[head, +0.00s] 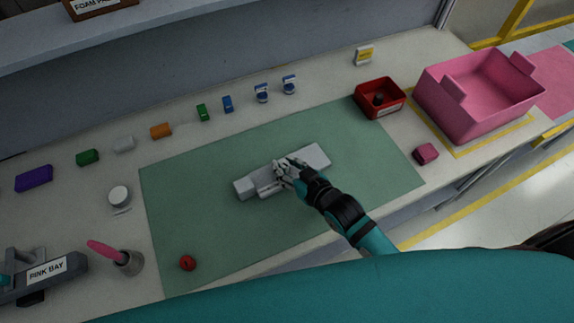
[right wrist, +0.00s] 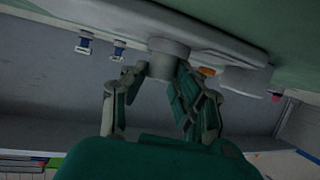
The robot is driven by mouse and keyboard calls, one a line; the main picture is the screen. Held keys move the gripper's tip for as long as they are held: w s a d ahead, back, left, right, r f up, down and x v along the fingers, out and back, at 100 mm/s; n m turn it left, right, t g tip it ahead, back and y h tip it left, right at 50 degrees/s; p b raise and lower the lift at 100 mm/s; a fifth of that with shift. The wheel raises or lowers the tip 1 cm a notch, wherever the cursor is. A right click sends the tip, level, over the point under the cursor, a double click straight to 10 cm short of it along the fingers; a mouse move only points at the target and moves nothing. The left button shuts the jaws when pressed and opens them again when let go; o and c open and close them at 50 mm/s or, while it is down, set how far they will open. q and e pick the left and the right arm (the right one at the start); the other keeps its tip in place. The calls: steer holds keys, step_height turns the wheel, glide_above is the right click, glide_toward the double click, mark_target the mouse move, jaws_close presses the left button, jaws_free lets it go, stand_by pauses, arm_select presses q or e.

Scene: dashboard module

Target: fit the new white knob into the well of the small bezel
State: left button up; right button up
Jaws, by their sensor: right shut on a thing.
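The grey dashboard module (head: 316,157) lies at a slant on the green mat. My right gripper (head: 287,170) is over the middle of the module, with its fingers pointing down. In the right wrist view my right gripper (right wrist: 160,75) is shut on a pale, round piece, which looks like the white knob (right wrist: 168,57). The knob is against or very close to the module (right wrist: 215,40); I cannot tell whether it sits in a well. The small bezel is not clearly seen; the hand hides that part in the head view. My left gripper is not in view.
A red bin (head: 361,91) holds a dark round piece. A pink crate (head: 470,112) stands at the right. A red knob (head: 187,262) lies on the front of the green mat (head: 180,215). A white round item (head: 118,193) and a grey cup (head: 130,264) stand at the left.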

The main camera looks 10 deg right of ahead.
steer(key=shift+s+f, duration=0.1)
steer(key=shift+f, duration=0.1)
steer(key=shift+f, duration=0.15)
steer(key=shift+s+f+b, duration=0.3)
steer(key=shift+s+f, duration=0.05)
steer(key=shift+f, duration=0.25)
steer(key=o, duration=0.8)
steer(key=shift+w+a+f, duration=0.1)
steer(key=shift+w+f, duration=0.05)
steer(key=shift+w, duration=0.05)
steer(key=shift+o, duration=0.2)
steer(key=shift+r, duration=0.25)
steer(key=v, duration=0.3)
steer(key=r+v, duration=0.1)
steer(key=v, duration=0.3)
steer(key=b+v, duration=0.1)
steer(key=v, duration=0.3)
steer(key=shift+w+r, duration=0.15)
steer(key=shift+r, duration=0.05)
steer(key=shift+s+d+r, duration=0.25)
steer(key=shift+s+r, duration=0.1)
